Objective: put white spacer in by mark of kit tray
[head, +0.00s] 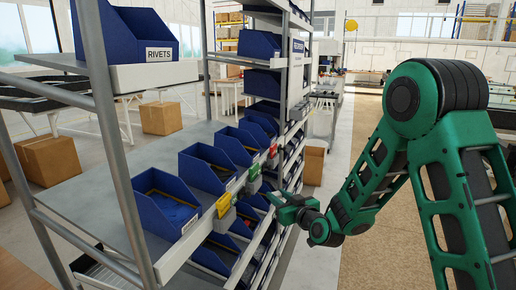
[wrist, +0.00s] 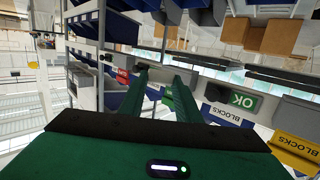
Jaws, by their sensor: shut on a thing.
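My gripper (head: 277,199) reaches in from the right, in front of the blue bins on the rack. In the wrist view its two green fingers (wrist: 160,76) run away from the camera with a gap between them. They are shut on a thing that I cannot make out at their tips. I cannot pick out a white spacer, a kit tray or its mark in either view.
Blue bins (head: 164,207) line the sloped rack shelves, with a yellow tag (head: 223,205), green tag (head: 254,171) and red tag (head: 272,151) along the edge. A rack post (head: 113,130) stands at left. Cardboard boxes (head: 161,118) lie behind. The floor aisle right of the rack is open.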

